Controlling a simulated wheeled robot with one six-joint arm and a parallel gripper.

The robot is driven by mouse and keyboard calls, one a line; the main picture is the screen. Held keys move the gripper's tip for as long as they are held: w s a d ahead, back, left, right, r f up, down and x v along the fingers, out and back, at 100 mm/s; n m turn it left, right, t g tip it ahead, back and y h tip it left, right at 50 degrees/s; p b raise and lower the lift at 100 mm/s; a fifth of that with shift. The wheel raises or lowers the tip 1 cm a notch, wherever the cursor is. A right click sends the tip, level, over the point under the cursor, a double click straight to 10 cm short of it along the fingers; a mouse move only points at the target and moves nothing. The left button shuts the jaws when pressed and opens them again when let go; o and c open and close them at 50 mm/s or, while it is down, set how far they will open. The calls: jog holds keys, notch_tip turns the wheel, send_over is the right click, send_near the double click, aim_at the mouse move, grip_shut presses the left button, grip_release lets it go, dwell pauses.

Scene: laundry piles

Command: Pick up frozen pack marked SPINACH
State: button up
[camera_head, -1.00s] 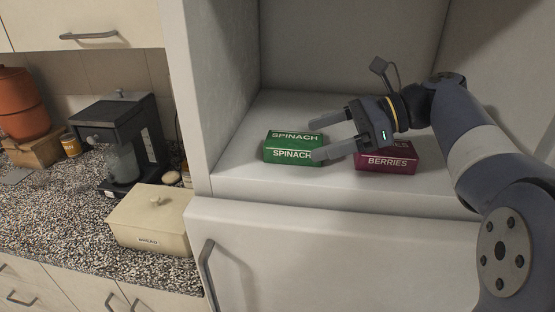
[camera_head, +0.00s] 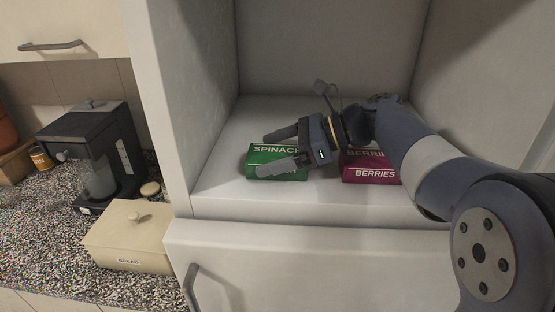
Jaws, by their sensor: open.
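The green pack marked SPINACH (camera_head: 265,153) lies on the left part of the white shelf (camera_head: 225,196). My gripper (camera_head: 273,152) is open and reaches in from the right, pointing left. One finger is at the pack's far side and the other crosses in front of its front face, hiding part of the lettering there. I cannot tell whether the fingers touch the pack. The dark red pack marked BERRIES (camera_head: 372,174) lies to the right, partly behind my gripper and arm.
The compartment's left wall (camera_head: 185,100) stands close to the green pack. Below the shelf is a white door with a handle (camera_head: 192,285). On the speckled counter at left are a coffee machine (camera_head: 92,150) and a cream BREAD box (camera_head: 130,232).

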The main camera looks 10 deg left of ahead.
jog(key=c, duration=1.3)
jog(key=shift+o, duration=0.2)
